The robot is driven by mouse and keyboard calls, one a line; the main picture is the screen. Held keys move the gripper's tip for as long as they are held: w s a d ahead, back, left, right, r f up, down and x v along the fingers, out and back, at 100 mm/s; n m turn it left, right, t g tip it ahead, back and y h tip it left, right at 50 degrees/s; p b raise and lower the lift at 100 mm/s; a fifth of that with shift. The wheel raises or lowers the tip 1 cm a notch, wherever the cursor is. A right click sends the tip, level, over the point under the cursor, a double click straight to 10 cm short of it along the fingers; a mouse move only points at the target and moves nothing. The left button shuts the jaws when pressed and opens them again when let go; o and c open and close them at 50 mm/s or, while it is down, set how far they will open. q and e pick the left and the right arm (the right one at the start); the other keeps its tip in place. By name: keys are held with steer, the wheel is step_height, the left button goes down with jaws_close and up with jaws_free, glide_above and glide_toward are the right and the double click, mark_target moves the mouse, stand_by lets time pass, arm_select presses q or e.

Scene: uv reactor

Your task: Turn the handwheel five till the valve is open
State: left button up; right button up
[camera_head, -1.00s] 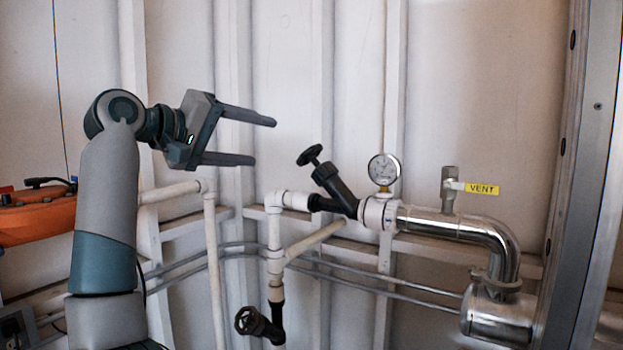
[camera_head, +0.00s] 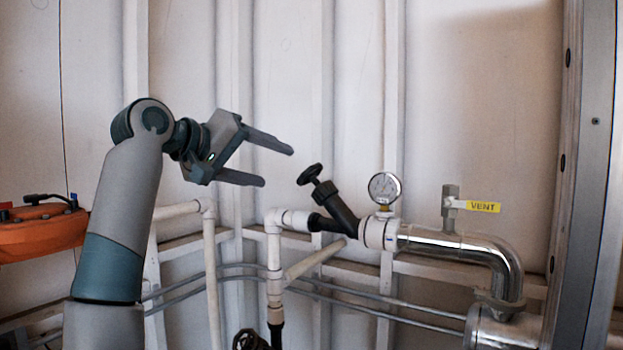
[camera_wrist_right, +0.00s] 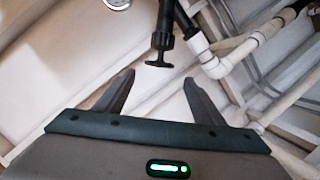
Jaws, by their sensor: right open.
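A black handwheel (camera_head: 309,174) sits at the upper end of a tilted black valve (camera_head: 339,212) on the pipe line. A second black handwheel (camera_head: 248,339) is cut off at the bottom edge. I see no number on either. My right gripper (camera_head: 276,167) is open and empty, just left of the upper handwheel and apart from it. In the right wrist view, a black handwheel (camera_wrist_right: 158,63) lies ahead, in line with the gap between the open fingers (camera_wrist_right: 159,80). My left gripper is not in view.
A pressure gauge (camera_head: 385,188) and a vent valve with a yellow VENT label (camera_head: 483,206) stand right of the valve. White pipes (camera_head: 274,255) run below. An orange case (camera_head: 42,231) is at the left. A metal post (camera_head: 588,170) bounds the right.

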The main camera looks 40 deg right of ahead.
mark_target(305, 175)
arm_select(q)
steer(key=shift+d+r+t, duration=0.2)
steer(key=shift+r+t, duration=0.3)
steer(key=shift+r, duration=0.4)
arm_select(e)
steer(key=x, duration=1.4)
steer(key=shift+d, duration=0.2)
steer(key=c, duration=0.7)
